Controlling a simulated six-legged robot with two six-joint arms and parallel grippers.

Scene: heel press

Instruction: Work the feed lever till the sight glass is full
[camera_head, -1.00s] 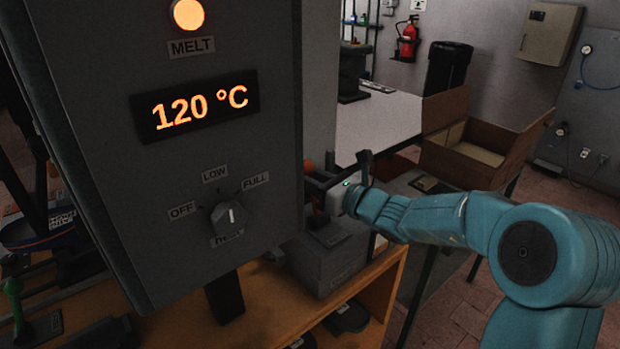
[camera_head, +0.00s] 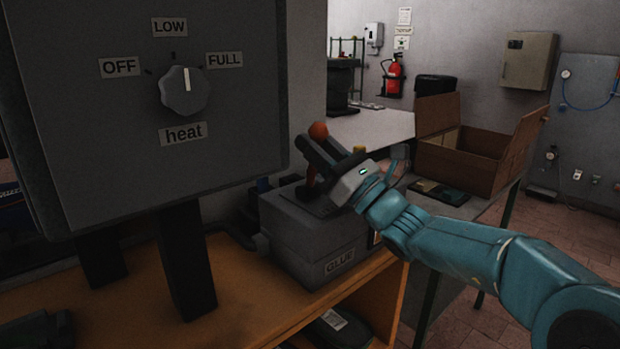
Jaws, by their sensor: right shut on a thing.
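A grey box labelled GLUE (camera_head: 285,232) stands on the orange bench. The feed lever (camera_head: 318,130) rises from its top and ends in an orange ball; a red part of it shows lower down. My right gripper (camera_head: 318,153) comes in from the right, its dark fingers shut on the lever just below the ball. The fingers hide the middle of the lever. I cannot make out the sight glass or its level; the arm covers part of the box's right side. My left gripper is not in view.
A grey cabinet with a heat knob (camera_head: 184,91) hangs close at left, its dark legs on the orange bench (camera_head: 235,290). An open cardboard box (camera_head: 460,163) stands on a table behind my right arm. A fire extinguisher (camera_head: 394,76) hangs at the back.

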